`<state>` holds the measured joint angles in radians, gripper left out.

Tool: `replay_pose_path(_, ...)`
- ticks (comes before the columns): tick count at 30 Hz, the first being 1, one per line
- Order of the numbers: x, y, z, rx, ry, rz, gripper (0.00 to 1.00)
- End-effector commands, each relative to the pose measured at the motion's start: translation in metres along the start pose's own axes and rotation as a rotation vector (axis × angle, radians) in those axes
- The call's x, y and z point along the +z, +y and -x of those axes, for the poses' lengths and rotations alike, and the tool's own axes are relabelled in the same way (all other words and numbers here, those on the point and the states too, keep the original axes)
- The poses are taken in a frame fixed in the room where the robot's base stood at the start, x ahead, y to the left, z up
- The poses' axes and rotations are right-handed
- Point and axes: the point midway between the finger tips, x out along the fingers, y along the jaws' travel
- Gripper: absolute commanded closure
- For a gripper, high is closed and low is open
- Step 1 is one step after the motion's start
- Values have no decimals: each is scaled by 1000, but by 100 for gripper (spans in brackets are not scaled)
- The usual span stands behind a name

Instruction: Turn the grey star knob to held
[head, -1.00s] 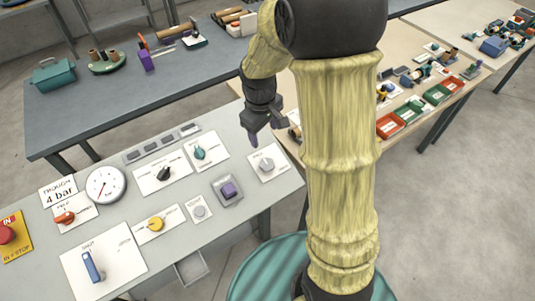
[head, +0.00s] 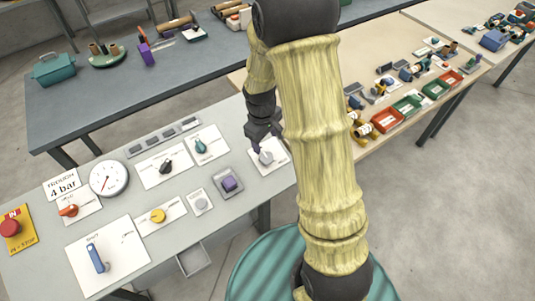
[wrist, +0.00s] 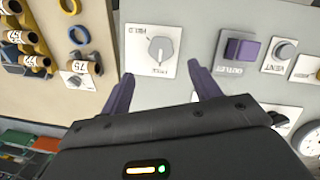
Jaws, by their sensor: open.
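The grey star knob (head: 266,157) sits on a white plate at the right end of the grey panel table. In the wrist view the knob (wrist: 159,47) has a white plate (wrist: 138,68) around it, with the words FREE and HELD, upside down in that view. The knob's pointer lies near the FREE side. My gripper (head: 264,143) is just above and behind the knob in the head view. In the wrist view my gripper (wrist: 165,85) is open, its purple fingers on either side of the knob's plate, apart from the knob and holding nothing.
A teal knob (head: 200,146) and a black knob (head: 166,167) are further left. A wooden table with red trays (head: 376,128) lies to the right.

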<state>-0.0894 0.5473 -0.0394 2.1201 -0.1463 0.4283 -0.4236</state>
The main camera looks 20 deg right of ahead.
Motion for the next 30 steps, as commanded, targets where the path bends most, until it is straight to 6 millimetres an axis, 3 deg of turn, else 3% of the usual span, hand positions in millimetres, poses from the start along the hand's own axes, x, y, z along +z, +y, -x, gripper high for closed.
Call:
replay_pose_path(18, 0, -2, -83, -1, -3, 3, 38)
replay_pose_path(24, 0, -2, -99, 0, -1, 3, 38)
replay_pose_path(30, -1, -1, -102, 1, 1, 3, 38)
